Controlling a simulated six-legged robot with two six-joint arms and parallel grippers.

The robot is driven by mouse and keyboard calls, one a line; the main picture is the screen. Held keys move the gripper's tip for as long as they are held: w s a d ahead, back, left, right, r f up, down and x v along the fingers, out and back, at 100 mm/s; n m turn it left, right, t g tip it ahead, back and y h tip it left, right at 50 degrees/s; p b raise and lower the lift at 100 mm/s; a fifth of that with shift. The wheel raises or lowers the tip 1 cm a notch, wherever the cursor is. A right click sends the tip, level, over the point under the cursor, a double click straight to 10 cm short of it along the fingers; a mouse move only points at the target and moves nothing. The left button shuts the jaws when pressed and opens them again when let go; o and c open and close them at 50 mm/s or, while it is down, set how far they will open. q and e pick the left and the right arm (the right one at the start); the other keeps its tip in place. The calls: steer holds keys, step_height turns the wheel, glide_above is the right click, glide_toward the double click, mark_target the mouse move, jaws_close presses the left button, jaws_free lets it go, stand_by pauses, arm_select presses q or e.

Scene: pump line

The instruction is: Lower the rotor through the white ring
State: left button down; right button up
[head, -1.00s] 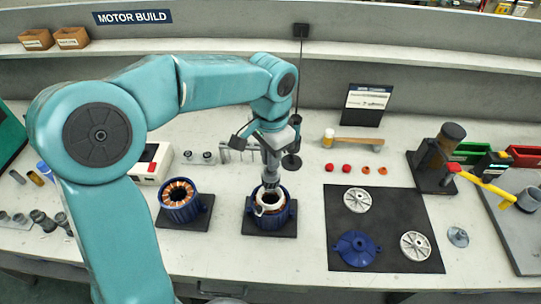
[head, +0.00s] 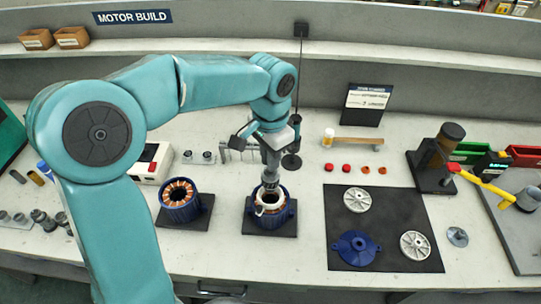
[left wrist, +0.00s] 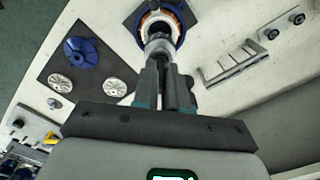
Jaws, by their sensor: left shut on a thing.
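My left gripper (head: 271,172) is shut on the grey metal rotor (head: 270,187), held upright. The rotor's lower end is inside the white ring (head: 261,208) at the mouth of a blue motor housing (head: 275,222). In the left wrist view the rotor (left wrist: 160,42) runs from my left gripper (left wrist: 164,62) into the copper-wound bore of the housing (left wrist: 178,12). How deep it sits, and whether it touches the ring, I cannot tell. My right gripper is not in view.
A second blue housing with copper windings (head: 180,212) stands to the left. A dark mat (head: 340,225) with two pale discs and a blue cover lies to the right. A black hanging tool (head: 291,160) is close behind my gripper. A slotted metal rack (left wrist: 232,65) is nearby.

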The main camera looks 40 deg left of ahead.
mark_target(270, 181)
arm_select(q)
steer(key=shift+s, duration=0.1)
steer(key=shift+f+b, duration=1.5)
steer(key=shift+f, duration=0.4)
stand_by(1.7)
steer(key=shift+f+b, duration=0.3)
steer(key=shift+f, duration=0.45)
steer(key=shift+f+b, duration=1.6)
steer(key=shift+f, duration=0.15)
steer(key=c, duration=0.8)
jaws_free()
steer(key=shift+c, duration=0.2)
